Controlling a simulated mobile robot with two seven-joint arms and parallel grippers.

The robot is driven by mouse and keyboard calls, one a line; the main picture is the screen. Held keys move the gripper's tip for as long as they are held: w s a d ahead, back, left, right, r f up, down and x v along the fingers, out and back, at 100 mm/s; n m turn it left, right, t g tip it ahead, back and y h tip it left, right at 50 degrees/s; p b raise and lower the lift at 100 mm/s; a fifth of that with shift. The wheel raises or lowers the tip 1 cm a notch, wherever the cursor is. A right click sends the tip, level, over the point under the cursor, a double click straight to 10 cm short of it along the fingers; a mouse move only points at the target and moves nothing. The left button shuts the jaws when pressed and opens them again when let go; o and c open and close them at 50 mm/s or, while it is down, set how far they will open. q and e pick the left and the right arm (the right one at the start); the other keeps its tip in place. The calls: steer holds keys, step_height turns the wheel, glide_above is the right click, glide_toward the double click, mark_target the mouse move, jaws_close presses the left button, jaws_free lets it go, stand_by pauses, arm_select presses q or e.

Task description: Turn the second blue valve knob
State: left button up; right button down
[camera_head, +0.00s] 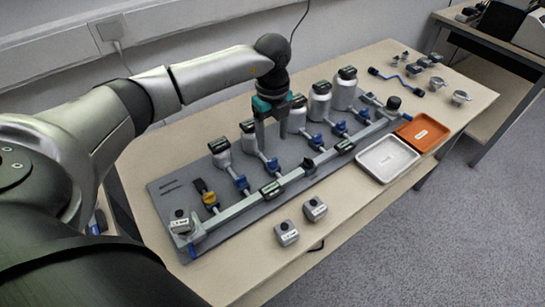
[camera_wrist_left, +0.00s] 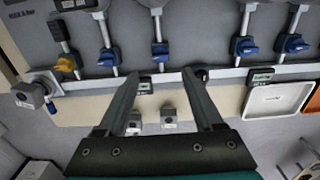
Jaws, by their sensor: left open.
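Several blue valve knobs sit in a row on pipes on the grey rig board. Counting from the yellow-knob end, the first blue knob (camera_head: 241,183) also shows in the wrist view (camera_wrist_left: 109,57). The second blue knob (camera_head: 273,165) shows at the middle of the wrist view (camera_wrist_left: 159,52). Further blue knobs (camera_head: 317,141) sit to the right. My left gripper (camera_head: 271,140) points down over the board near the second knob. In the wrist view its fingers (camera_wrist_left: 160,75) are apart and empty, with that knob beyond the gap between the tips. My right gripper is not in view.
White canisters (camera_head: 320,102) stand behind the knobs. A yellow knob (camera_head: 209,198) is at the left. A main pipe with gauges (camera_head: 271,188) runs along the front. Two small grey boxes (camera_head: 287,233), a white tray (camera_head: 388,159) and an orange tray (camera_head: 422,133) lie on the table.

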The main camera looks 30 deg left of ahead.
mark_target(272, 159)
arm_select(q)
step_height(272, 159, down, 7)
steer(key=shift+r+b, duration=0.2)
steer(key=shift+b, duration=0.5)
steer(key=shift+f, duration=0.65)
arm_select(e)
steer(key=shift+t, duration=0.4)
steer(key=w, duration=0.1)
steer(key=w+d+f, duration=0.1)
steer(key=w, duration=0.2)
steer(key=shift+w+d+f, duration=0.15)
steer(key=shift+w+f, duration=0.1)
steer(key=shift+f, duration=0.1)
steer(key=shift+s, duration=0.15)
arm_select(q)
steer(key=c, duration=0.3)
jaws_close()
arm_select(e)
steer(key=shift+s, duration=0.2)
